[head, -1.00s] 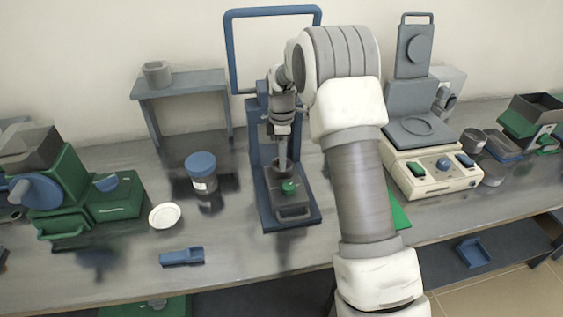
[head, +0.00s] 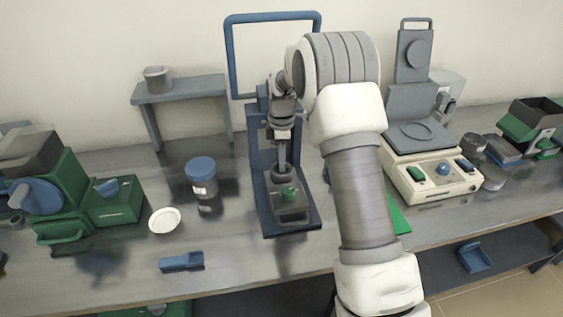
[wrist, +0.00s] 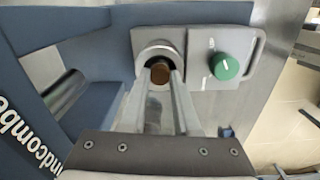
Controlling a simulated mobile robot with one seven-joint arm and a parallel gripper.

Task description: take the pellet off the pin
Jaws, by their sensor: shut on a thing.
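The pellet (wrist: 160,73) is a small brown disc in the wrist view. It sits between the fingertips of my gripper (wrist: 161,80), which is shut on it. A grey round collar (wrist: 157,49) surrounds the pellet's far side. The pin is hidden, and I cannot tell whether the pellet is clear of it. In the head view my gripper (head: 283,164) points down at the grey collar (head: 284,176) of the blue press stand (head: 268,216). The pellet is too small to make out there.
A green knob (wrist: 224,66) is on the grey plate beside the collar. Blue posts of the stand rise close behind my gripper. A blue-lidded jar (head: 202,184) and a white dish (head: 165,220) stand to the left. A cream hotplate (head: 432,178) is to the right.

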